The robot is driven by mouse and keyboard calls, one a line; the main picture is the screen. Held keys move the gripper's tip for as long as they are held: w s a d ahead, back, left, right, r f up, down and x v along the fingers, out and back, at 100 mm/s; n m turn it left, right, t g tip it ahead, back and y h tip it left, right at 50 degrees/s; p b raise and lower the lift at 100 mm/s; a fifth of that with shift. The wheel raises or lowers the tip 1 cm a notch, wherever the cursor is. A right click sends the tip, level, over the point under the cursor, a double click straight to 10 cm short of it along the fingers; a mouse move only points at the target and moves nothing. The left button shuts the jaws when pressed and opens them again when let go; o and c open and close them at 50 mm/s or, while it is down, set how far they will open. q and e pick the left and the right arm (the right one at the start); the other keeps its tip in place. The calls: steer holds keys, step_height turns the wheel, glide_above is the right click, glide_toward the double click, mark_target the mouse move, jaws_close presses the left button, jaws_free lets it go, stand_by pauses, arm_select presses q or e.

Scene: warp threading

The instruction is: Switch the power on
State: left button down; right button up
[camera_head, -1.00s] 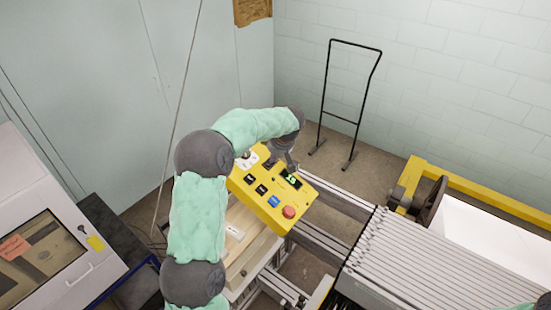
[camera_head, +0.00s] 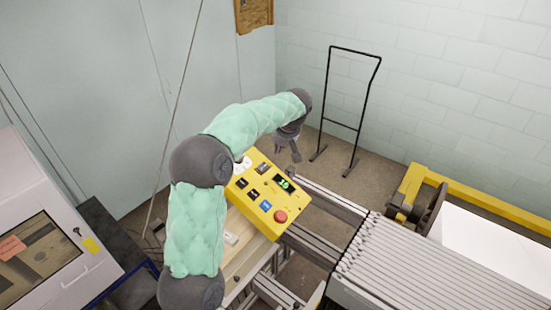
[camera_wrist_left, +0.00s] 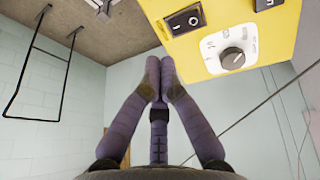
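The yellow control panel (camera_head: 262,195) stands tilted near the middle of the head view. A black rocker switch marked with I and O (camera_wrist_left: 185,21) shows at the top of the left wrist view, beside a round dial (camera_wrist_left: 232,58) on a white plate. I cannot tell which side of the rocker is pressed. My right gripper is out of view.
A red round button (camera_head: 280,216) and a blue button (camera_head: 265,205) sit on the panel's near part. A machine with slats (camera_head: 430,265) fills the lower right. A black frame stand (camera_head: 345,120) is on the floor by the wall. A grey cabinet (camera_head: 45,220) stands left.

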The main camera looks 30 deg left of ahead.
arm_select(q)
steer(key=r, duration=0.2)
steer(key=d+r, duration=0.1)
steer(key=r, duration=0.2)
steer(key=shift+w+d+r, duration=0.1)
steer(key=shift+w+r, duration=0.05)
steer(key=shift+r, duration=0.1)
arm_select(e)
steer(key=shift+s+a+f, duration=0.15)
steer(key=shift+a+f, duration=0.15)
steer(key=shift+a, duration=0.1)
arm_select(q)
steer(key=shift+d, duration=0.1)
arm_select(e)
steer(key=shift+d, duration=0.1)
